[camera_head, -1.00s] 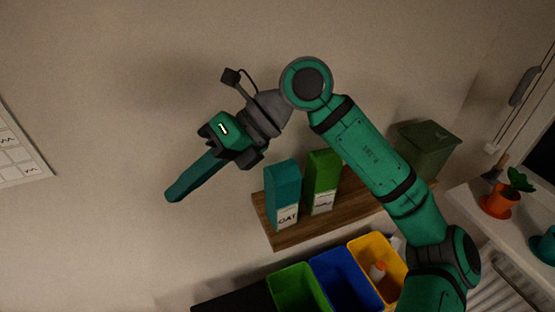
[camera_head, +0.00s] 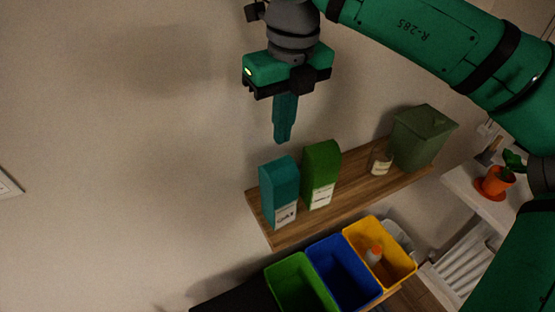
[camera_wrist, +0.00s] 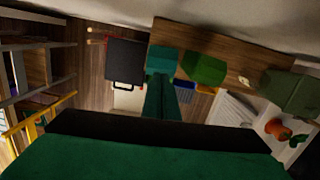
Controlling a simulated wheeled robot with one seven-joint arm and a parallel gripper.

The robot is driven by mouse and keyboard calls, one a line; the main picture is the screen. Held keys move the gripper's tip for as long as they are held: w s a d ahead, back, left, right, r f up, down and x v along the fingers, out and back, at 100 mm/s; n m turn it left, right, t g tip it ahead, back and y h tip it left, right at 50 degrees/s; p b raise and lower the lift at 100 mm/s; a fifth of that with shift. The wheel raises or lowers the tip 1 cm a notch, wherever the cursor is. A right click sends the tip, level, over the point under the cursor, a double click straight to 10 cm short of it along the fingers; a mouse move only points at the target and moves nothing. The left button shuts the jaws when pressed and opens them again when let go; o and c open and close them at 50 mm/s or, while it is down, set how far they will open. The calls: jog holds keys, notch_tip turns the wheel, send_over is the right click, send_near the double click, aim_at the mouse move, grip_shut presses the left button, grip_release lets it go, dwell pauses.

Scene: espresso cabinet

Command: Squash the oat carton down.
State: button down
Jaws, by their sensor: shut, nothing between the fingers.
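The oat carton (camera_head: 278,188) is teal with a white label and stands upright near the left end of the wooden shelf (camera_head: 345,207). Its "OAT" lettering is readable only in the earlier view. In the wrist view the carton's top (camera_wrist: 162,58) shows just beyond my fingertips. My gripper (camera_head: 281,139) points down with its fingers shut and empty. In the head view the fingertips are above the carton, with a gap between them. My shut gripper (camera_wrist: 161,82) also fills the lower middle of the wrist view.
A green carton (camera_head: 321,172) stands close right of the oat carton. A glass jar (camera_head: 380,161) and a lidded green bin (camera_head: 421,138) stand farther right. Green (camera_head: 284,268), blue (camera_head: 326,246) and yellow (camera_head: 359,231) open bins sit below the shelf.

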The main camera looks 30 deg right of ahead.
jog(key=shift+d, duration=0.15)
jog(key=shift+w+f, duration=0.2)
jog(key=shift+f, duration=0.2)
send_over(280, 165)
jog(key=f, duration=0.4)
jog(key=shift+s+f, duration=0.25)
jog(key=shift+w+f, duration=0.1)
jog(key=shift+f, duration=0.5)
jog(key=shift+d+f, duration=0.1)
jog(key=shift+f, duration=0.05)
